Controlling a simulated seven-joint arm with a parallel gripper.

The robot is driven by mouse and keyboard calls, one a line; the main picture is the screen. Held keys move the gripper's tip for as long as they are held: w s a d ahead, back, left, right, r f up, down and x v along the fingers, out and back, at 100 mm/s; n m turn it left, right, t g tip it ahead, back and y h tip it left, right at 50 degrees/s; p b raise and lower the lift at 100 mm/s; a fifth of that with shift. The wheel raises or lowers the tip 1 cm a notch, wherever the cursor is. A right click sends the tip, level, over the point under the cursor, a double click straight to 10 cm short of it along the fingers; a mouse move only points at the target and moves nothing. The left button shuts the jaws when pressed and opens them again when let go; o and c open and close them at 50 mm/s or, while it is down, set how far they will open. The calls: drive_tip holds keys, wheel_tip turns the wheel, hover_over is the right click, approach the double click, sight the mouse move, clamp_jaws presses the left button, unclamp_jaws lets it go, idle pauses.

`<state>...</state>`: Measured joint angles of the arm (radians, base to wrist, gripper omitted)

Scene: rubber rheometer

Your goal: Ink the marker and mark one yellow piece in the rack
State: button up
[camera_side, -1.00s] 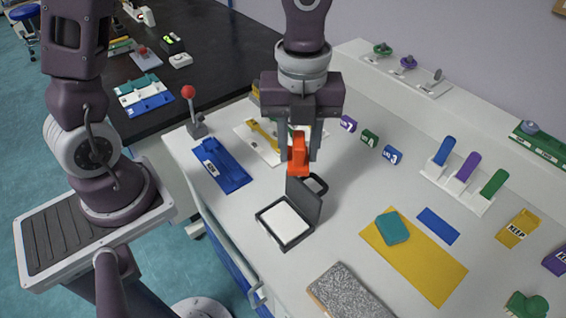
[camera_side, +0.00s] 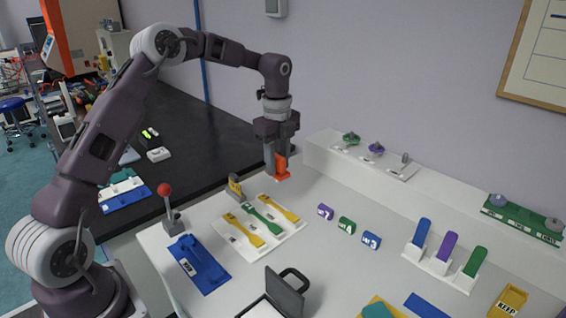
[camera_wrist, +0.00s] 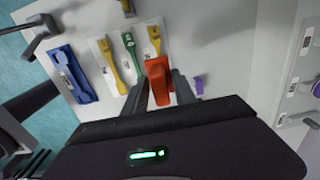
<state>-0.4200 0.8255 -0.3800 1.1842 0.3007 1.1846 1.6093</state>
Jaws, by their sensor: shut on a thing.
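My gripper (camera_side: 277,160) is shut on an orange-red marker (camera_side: 281,168), held upright in the air above the back of the white bench. In the wrist view the marker (camera_wrist: 158,78) sits between the two fingers (camera_wrist: 168,88). The white rack (camera_side: 262,232) lies below and in front of the gripper. It holds a yellow piece (camera_side: 244,231) on the left, a green piece (camera_side: 262,222) in the middle and a yellow piece (camera_side: 279,208) on the right. The ink pad (camera_side: 263,308) with its dark raised lid (camera_side: 285,293) is at the bottom edge, partly cut off.
A blue fixture (camera_side: 198,263) and a red-knobbed lever (camera_side: 168,205) stand left of the rack. Small purple, green and blue tags (camera_side: 346,226) are to its right. A white holder (camera_side: 440,268) with several coloured pieces stands further right. The raised back shelf (camera_side: 320,150) borders the bench.

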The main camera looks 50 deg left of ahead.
sight(278, 172)
drive_tip(key=shift+f, duration=1.45)
drive_tip(key=shift+f, duration=0.1)
drive_tip(key=shift+f, duration=2.9)
drive_tip(key=shift+f, duration=0.55)
drive_tip(key=shift+r, duration=3.55)
